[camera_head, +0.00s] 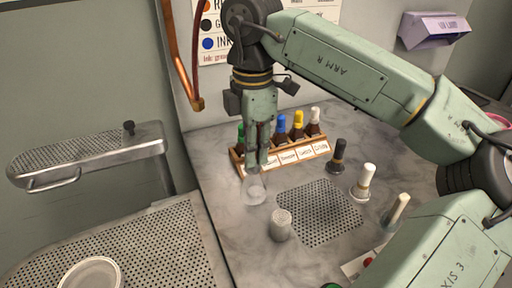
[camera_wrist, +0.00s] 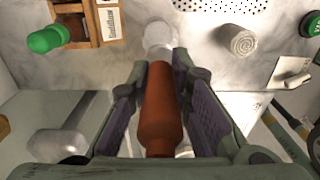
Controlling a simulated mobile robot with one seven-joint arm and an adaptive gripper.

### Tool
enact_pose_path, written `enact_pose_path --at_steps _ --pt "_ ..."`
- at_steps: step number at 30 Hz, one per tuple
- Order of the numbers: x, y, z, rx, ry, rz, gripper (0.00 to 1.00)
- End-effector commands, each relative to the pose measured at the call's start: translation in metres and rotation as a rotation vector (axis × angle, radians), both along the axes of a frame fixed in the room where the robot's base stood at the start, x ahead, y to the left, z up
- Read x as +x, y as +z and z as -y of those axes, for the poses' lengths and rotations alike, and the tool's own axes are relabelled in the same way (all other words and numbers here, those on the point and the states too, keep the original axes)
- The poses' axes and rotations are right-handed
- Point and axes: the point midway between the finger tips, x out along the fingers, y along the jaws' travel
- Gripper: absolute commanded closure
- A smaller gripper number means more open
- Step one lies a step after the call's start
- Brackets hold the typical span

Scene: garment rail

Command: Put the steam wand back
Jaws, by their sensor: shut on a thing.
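My gripper (camera_head: 257,163) points down over the counter, at the front left end of the bottle rack. In the wrist view its fingers (camera_wrist: 160,100) are closed around a rust-brown, bottle-like cylinder (camera_wrist: 160,108). A pale translucent round piece (camera_wrist: 158,38) shows at the cylinder's far end and below my fingers in the head view (camera_head: 256,191); I cannot tell whether it is part of the cylinder or a separate cup. The fingers mostly hide the cylinder in the head view. I cannot clearly identify a steam wand.
The wooden rack (camera_head: 239,165) holds several brown bottles with coloured caps. A black-topped bottle (camera_head: 338,156) and white-handled tools (camera_head: 366,182) stand right. A metal perforated shelf (camera_head: 85,150) juts out left.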

Motion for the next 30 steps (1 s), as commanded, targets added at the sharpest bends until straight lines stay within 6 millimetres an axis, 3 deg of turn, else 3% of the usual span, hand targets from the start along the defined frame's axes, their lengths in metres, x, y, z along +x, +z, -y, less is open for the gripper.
enact_pose_path --at_steps 11,24,30 --pt "0.003 -0.008 -0.002 -0.008 0.004 0.003 1.00" --pt "0.003 -0.042 -0.002 -0.006 0.004 0.003 1.00" --pt "0.003 -0.048 -0.002 -0.008 0.004 0.004 1.00"
